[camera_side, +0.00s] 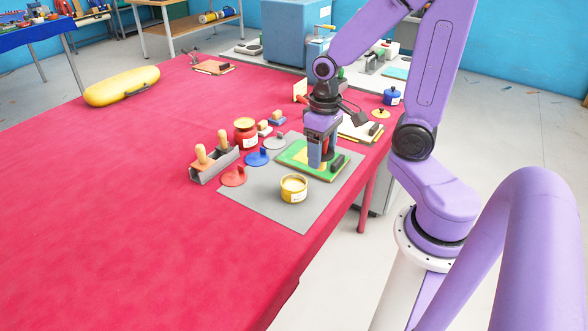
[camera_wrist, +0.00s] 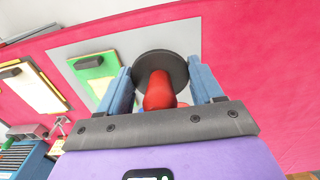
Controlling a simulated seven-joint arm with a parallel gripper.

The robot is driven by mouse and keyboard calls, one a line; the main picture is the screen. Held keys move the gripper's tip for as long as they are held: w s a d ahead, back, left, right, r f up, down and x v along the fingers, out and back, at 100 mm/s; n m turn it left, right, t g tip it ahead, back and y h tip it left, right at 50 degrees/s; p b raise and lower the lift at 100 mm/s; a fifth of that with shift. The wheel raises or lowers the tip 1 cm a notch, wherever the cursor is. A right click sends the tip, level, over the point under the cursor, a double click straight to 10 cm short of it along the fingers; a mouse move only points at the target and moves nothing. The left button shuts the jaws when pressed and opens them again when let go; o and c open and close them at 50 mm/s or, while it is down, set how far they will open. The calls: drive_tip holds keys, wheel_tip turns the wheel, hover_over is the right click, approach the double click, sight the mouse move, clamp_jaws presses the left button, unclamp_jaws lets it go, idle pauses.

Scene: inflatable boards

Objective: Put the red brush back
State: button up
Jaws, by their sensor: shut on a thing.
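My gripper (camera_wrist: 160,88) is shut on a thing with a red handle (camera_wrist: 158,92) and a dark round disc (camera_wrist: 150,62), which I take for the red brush. The blue fingers stand on either side of it. In the side view my gripper (camera_side: 319,162) points down over the green board (camera_side: 290,158), and the held thing is not clearly visible there. A grey holder (camera_side: 212,165) stands left of the mat, with two wooden-handled tools (camera_side: 201,153) upright in it.
On the grey mat (camera_side: 265,205) stands an open yellow pot (camera_side: 293,190). Red (camera_side: 233,177), blue (camera_side: 257,158) and grey lids lie beside the holder, with a red pot (camera_side: 245,133) behind. A yellow case (camera_side: 122,86) lies far left. The front left of the red table is clear.

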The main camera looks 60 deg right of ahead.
drive_tip(key=w+f, duration=0.2)
drive_tip(key=w, duration=0.1)
drive_tip(key=w+d+f, duration=0.1)
drive_tip(key=w+f, duration=0.1)
drive_tip(key=f, duration=0.1)
drive_tip(key=w+d+f, duration=0.1)
drive_tip(key=w+f, duration=0.1)
drive_tip(key=w, duration=0.1)
drive_tip(key=shift+w+f, duration=0.3)
drive_tip(key=shift+w, duration=0.05)
drive_tip(key=shift+w+f, duration=0.15)
drive_tip(key=shift+f, duration=1.45)
drive_tip(key=shift+f, duration=0.15)
drive_tip(key=o, duration=1.1)
